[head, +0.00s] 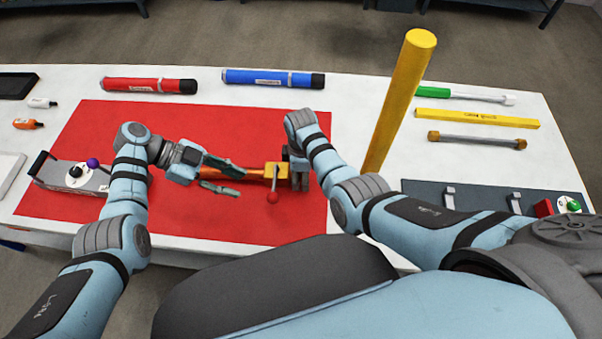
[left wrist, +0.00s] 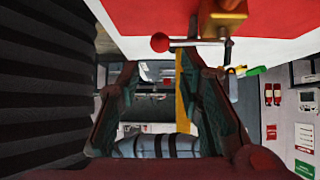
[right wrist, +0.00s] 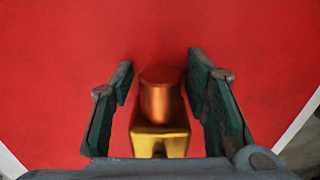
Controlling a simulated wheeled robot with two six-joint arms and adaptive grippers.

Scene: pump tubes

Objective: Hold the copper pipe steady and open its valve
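The copper pipe (head: 255,173) lies across the red mat in the head view, with a brass valve body (head: 277,172) near its right end. The valve's red ball handle (head: 272,197) points toward me; it also shows in the left wrist view (left wrist: 160,42). My left gripper (head: 241,184) is open and empty, left of the handle, its fingers partly covering the pipe. My right gripper (head: 299,172) is at the pipe's right end. In the right wrist view its open fingers (right wrist: 160,62) stand on either side of the brass-and-copper end (right wrist: 160,100), with gaps visible.
A tall yellow pillar (head: 396,105) stands right of the mat. Red (head: 150,85) and blue (head: 273,78) tubes lie at the back. A control box with knobs (head: 75,177) is at left. Several rods and a dark rack (head: 480,195) are at right.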

